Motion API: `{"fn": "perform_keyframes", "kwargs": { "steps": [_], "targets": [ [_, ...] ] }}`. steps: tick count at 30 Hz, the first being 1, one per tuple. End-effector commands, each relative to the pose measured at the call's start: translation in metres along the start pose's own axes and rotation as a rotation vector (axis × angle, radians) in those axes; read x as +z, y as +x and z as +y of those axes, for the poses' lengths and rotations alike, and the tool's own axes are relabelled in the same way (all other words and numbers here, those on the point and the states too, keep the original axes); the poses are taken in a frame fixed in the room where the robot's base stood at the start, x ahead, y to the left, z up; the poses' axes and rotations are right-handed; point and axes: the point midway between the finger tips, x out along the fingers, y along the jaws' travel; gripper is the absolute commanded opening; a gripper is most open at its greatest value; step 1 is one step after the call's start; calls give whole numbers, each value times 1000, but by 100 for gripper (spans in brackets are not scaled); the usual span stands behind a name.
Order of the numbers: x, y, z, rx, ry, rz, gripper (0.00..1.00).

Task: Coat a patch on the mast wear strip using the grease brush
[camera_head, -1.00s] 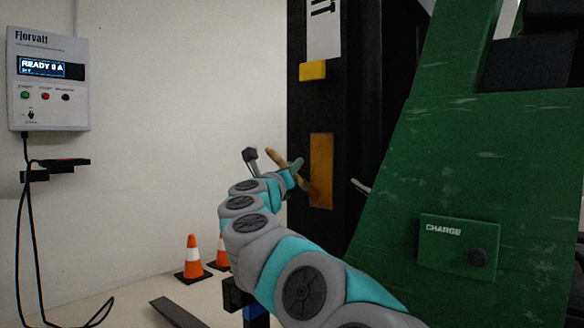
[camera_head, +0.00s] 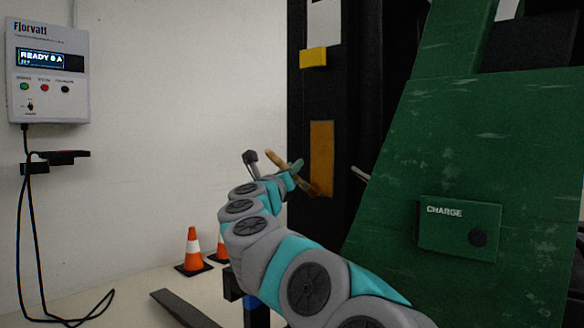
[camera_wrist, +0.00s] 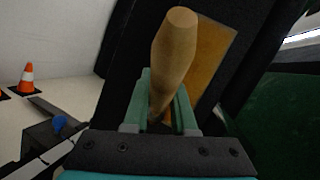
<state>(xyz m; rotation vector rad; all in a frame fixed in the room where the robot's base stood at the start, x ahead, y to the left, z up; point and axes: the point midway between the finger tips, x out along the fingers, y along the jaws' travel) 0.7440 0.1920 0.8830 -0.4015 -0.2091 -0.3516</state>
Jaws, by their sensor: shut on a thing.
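The mast wear strip is an upright orange-brown panel (camera_head: 321,150) on the black mast (camera_head: 301,100); part of it also shows behind the handle in the wrist view (camera_wrist: 215,60). My gripper (camera_head: 294,168) is in front of the mast, at the strip's lower left. It is shut on the wooden handle of the grease brush (camera_head: 274,158), which also fills the middle of the wrist view (camera_wrist: 174,55). The brush slants down to the right, its dark end (camera_head: 312,191) over the lower part of the strip. I cannot tell whether the bristles touch it.
A green truck body with a CHARGE panel (camera_head: 459,228) stands close on the right. A charger box (camera_head: 48,72) with a hanging cable is on the left wall. Traffic cones (camera_head: 192,251) and a dark fork (camera_head: 180,308) are at floor level. A yellow block (camera_head: 313,57) sits above the strip.

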Motion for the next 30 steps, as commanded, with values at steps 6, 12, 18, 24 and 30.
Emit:
{"fn": "perform_keyframes", "kwargs": {
  "steps": [6, 12, 18, 24, 30],
  "targets": [
    [2, -5, 1, 0, 1, 1, 0],
    [8, -21, 6, 1, 0, 1, 0],
    [14, -37, 11, 4, -1, 0, 0],
    [21, -53, 14, 0, 0, 0, 0],
    [28, -70, 19, 3, 1, -1, 0]
  ]
}}
